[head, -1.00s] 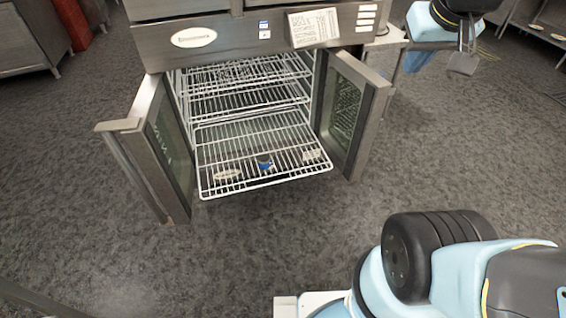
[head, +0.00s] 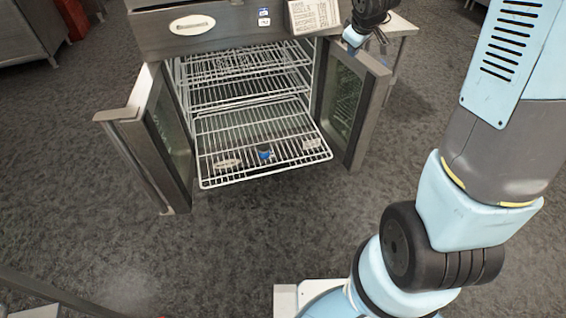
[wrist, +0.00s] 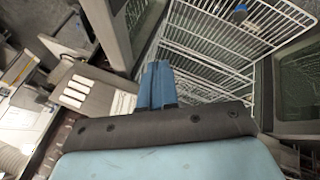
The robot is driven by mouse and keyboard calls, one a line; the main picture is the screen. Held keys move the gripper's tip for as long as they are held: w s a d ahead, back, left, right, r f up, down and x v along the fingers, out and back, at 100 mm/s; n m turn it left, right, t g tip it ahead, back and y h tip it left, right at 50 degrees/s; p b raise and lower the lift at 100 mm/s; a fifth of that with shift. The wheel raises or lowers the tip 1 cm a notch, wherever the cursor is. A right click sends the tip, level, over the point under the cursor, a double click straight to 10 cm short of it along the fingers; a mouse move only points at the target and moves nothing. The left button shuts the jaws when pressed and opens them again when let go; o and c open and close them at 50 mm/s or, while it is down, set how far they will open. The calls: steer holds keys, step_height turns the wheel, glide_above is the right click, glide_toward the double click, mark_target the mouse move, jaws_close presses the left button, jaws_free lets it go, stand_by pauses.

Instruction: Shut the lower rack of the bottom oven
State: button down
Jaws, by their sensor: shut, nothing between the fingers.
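The lower rack (head: 250,125) of the bottom oven is a white wire shelf that sticks out past the oven front between the two open doors. My gripper (head: 352,38) is at the top right of the head view, above the right door, apart from the rack and partly cut off by the top edge. In the wrist view my gripper (wrist: 157,85) shows two blue fingers, closed together and empty. The wire rack (wrist: 225,40) lies beyond the fingertips, up and to the right.
The left door (head: 165,140) and the right door (head: 347,105) both stand open. Further racks (head: 245,62) sit inside the oven above the lower one. The control panel (head: 225,22) juts out above the opening. Grey carpet floor (head: 250,250) in front is clear.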

steer(key=w+a+f+n+y, duration=0.1)
steer(key=w+a+f+n, duration=0.15)
steer(key=f, duration=0.55)
steer(key=w+a+f+n+y, duration=0.1)
steer(key=w+a+f, duration=0.1)
steer(key=w+f, duration=0.35)
steer(key=w+a+f+n, duration=0.2)
steer(key=f, duration=0.8)
steer(key=s+a+f+n+g+y, duration=0.1)
steer(key=s+a+f+n+y, duration=0.15)
steer(key=f, duration=0.75)
steer(key=s+a+f+n+y, duration=0.1)
steer(key=s+a+f, duration=0.15)
steer(key=f, duration=0.65)
steer(key=s+a+f+n+g+y, duration=0.15)
steer(key=a+f, duration=0.25)
steer(key=f, duration=0.6)
steer(key=x, duration=0.9)
steer(key=shift+w+n, duration=0.45)
steer(key=shift+w, duration=0.1)
